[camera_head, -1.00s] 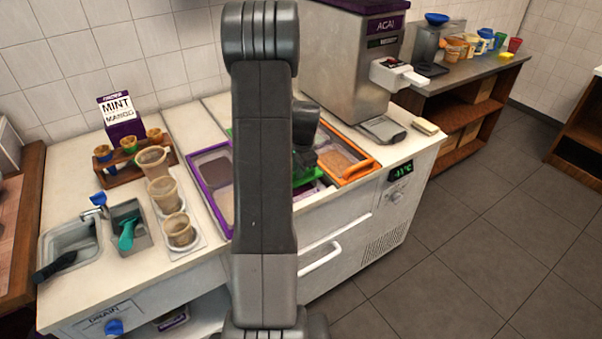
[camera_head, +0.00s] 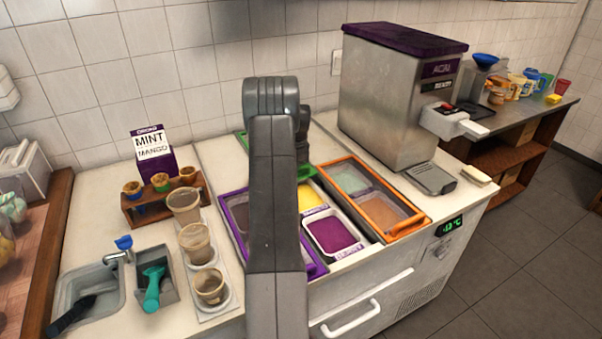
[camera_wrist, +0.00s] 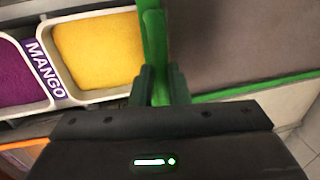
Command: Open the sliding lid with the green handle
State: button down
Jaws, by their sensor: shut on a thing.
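The green handle (camera_wrist: 153,40) shows in the wrist view between the two dark fingers of my gripper (camera_wrist: 161,85), which is shut on it. The lid's dark grey panel (camera_wrist: 225,45) lies to the right of the handle, with a green edge along its near side. In the head view, bits of the green frame (camera_head: 307,171) show beside my arm near the back of the counter. My arm hides most of the lid and the gripper there. A yellow mango tub (camera_wrist: 98,50) and a purple tub (camera_head: 332,232) lie uncovered.
A purple-framed lid (camera_head: 236,200) is left of my arm and an orange-framed lid (camera_head: 393,221) is to the right. The acai machine (camera_head: 392,105) stands behind on the right. Cups (camera_head: 197,243) and a cone rack (camera_head: 166,196) stand on the left.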

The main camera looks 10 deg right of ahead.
jog(key=shift+w+a, duration=0.25)
jog(key=shift+w, duration=0.4)
jog(key=shift+w+a, duration=0.2)
jog(key=shift+w, duration=0.4)
jog(key=c, duration=1.4)
grip_release()
jog(key=s+r, duration=0.1)
jog(key=r, duration=0.3)
jog(key=r+b, duration=0.1)
jog(key=r, duration=0.4)
jog(key=s+d+r+b, duration=0.1)
jog(key=r, duration=0.3)
jog(key=shift+s+r, duration=0.3)
jog(key=f, duration=0.4)
jog(key=w+f+p, duration=0.1)
jog(key=f, duration=0.4)
jog(key=w+a+f+p, duration=0.1)
jog(key=f, duration=0.3)
jog(key=shift+w+f, duration=0.25)
jog(key=shift+f, duration=0.1)
jog(key=shift+s+d, duration=0.15)
jog(key=shift+s, duration=0.25)
